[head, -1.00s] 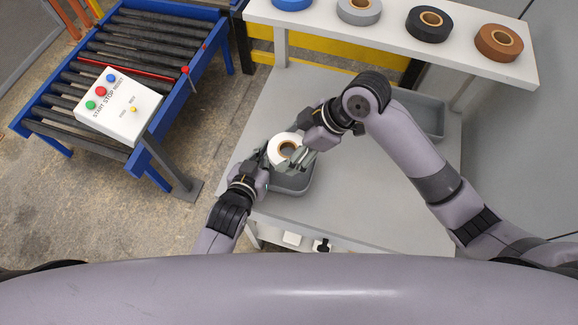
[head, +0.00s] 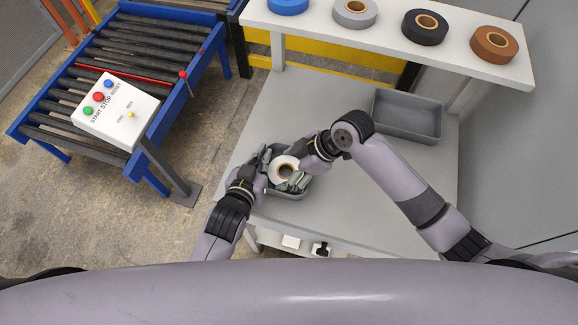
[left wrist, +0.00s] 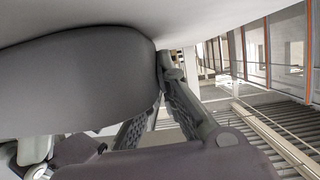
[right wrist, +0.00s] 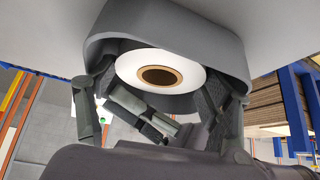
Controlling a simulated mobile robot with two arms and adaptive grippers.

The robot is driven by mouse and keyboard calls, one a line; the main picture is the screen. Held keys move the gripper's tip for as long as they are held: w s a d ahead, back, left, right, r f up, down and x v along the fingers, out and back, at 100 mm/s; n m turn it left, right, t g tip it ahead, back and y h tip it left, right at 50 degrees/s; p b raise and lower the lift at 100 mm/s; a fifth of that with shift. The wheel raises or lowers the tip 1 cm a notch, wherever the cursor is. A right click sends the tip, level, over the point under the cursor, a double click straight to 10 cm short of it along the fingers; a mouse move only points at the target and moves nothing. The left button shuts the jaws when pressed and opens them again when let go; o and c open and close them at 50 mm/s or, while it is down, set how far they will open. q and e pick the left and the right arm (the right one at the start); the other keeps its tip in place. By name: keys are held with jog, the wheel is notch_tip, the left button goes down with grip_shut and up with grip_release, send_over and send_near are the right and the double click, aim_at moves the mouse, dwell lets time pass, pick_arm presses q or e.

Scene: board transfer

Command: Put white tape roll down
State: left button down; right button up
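The white tape roll (head: 285,168), with a brown core, is inside the small grey bin (head: 290,193) on the grey table; it also shows in the right wrist view (right wrist: 160,77) against the bin wall (right wrist: 228,50). My right gripper (head: 292,177) is over the bin, fingers spread wide on either side of the roll, apparently not clamping it. My left gripper (head: 268,168) is at the bin's left end, close to the roll. In the left wrist view the grey bin (left wrist: 80,80) fills the left side and hides part of the fingers, so their closing is unclear.
A second grey bin (head: 407,116), seemingly empty, is at the table's back right. Blue, grey, black (head: 425,27) and brown (head: 493,44) rolls stand on the white shelf (head: 385,38) behind. A roller conveyor (head: 120,70) with a button box (head: 115,110) is left. The table's right side is clear.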

jog(key=shift+o, duration=0.8)
jog(key=shift+d+r, duration=0.2)
jog(key=shift+r, duration=0.2)
jog(key=v, duration=0.7)
jog(key=shift+s, duration=0.1)
pick_arm(q)
jog(key=c, duration=2.3)
grip_release()
pick_arm(e)
jog(key=shift+a+f, duration=0.1)
pick_arm(q)
jog(key=o, duration=0.6)
